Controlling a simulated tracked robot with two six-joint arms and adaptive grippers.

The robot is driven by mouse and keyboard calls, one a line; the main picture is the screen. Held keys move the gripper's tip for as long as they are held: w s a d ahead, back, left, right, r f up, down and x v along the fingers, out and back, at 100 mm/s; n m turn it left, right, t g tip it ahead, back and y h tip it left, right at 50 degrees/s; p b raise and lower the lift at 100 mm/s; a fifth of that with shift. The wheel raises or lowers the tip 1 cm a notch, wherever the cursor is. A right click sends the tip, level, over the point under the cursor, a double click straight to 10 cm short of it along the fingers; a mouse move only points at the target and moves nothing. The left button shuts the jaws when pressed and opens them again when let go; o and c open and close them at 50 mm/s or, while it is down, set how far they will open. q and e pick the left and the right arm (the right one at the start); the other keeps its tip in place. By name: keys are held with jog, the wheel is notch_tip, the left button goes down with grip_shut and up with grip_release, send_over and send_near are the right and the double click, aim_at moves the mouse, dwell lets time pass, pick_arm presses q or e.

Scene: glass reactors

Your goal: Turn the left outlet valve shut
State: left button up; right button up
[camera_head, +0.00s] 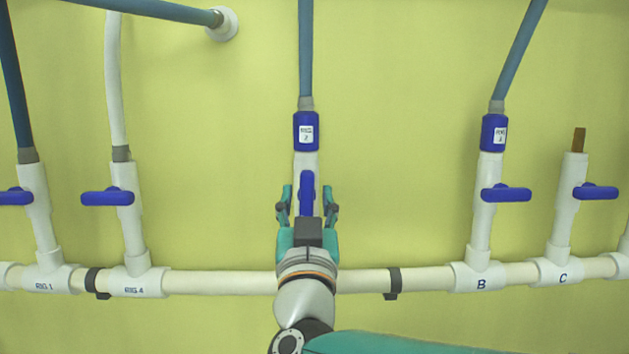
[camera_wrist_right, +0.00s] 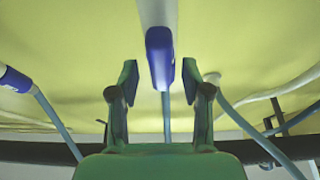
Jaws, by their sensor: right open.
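The valve in the middle of the head view has a blue lever handle (camera_head: 307,192) that points up along its white upright pipe (camera_head: 306,160). My right gripper (camera_head: 308,204) is open, with one finger on each side of this handle. In the right wrist view the blue handle (camera_wrist_right: 160,58) stands between the two open fingers (camera_wrist_right: 160,82), with a gap on both sides. The foot of this pipe and any letter there are hidden behind my gripper. My left gripper is not in view.
Valve B (camera_head: 506,194) and valve C (camera_head: 595,192) on the right have crosswise handles. So do the valves of RIG.4 (camera_head: 107,198) and RIG.1 (camera_head: 14,198) on the left. A white horizontal pipe (camera_head: 220,283) joins them along the wall. Blue hoses (camera_head: 306,50) rise above.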

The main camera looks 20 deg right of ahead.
jog(key=shift+x, duration=0.95)
